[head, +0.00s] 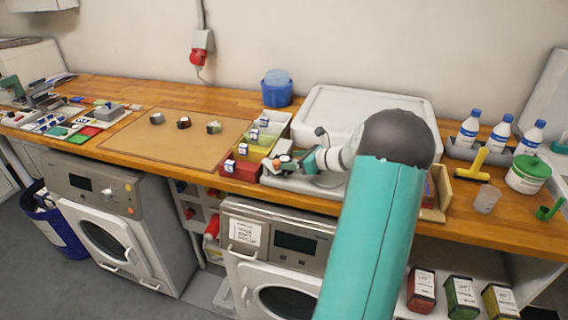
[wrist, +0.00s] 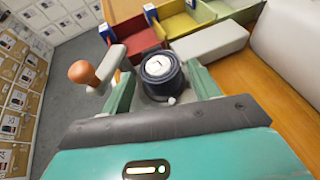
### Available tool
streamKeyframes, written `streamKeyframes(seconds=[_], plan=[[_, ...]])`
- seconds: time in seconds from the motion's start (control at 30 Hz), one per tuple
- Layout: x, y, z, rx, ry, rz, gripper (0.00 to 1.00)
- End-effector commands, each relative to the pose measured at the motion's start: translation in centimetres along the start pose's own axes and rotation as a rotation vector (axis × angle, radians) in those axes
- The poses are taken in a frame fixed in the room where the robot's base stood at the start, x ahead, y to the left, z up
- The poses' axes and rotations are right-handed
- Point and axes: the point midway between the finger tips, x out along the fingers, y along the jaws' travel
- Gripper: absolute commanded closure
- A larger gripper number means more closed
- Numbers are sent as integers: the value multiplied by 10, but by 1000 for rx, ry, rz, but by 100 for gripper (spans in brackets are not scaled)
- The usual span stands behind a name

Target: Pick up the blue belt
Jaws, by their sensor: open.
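My gripper (wrist: 160,76) is open. Between its fingers in the wrist view is a round dark blue thing (wrist: 152,82) with a white disc on top; I cannot tell whether this is the rolled blue belt or part of a device. In the head view my gripper (head: 284,163) is low at the counter's front edge, by the bins, and the blue thing is not clear there. Several small rolled items lie on the brown mat: a dark one (head: 156,118), a dark reddish one (head: 183,122) and a greenish one (head: 213,128).
A red bin (head: 241,170), yellow and green ones stand in a row beside the gripper. An orange knob on a grey lever (wrist: 84,72) is left of the fingers in the wrist view. A large white lidded box (head: 350,103) stands behind my arm. The brown mat (head: 150,145) is mostly bare.

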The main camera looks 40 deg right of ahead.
Motion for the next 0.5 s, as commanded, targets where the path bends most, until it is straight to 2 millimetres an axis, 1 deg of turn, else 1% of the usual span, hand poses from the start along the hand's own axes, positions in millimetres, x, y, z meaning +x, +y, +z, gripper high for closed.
streamKeyframes(seconds=[0.13, 0.33, 0.4, 0.5], plan=[[16, 2, 1, -1, -1, 3, 39], [48, 2, 1, 0, -1, 2, 39], [53, 2, 2, 0, -1, 1, 39], [54, 2, 2, -1, 0, 0, 39]])
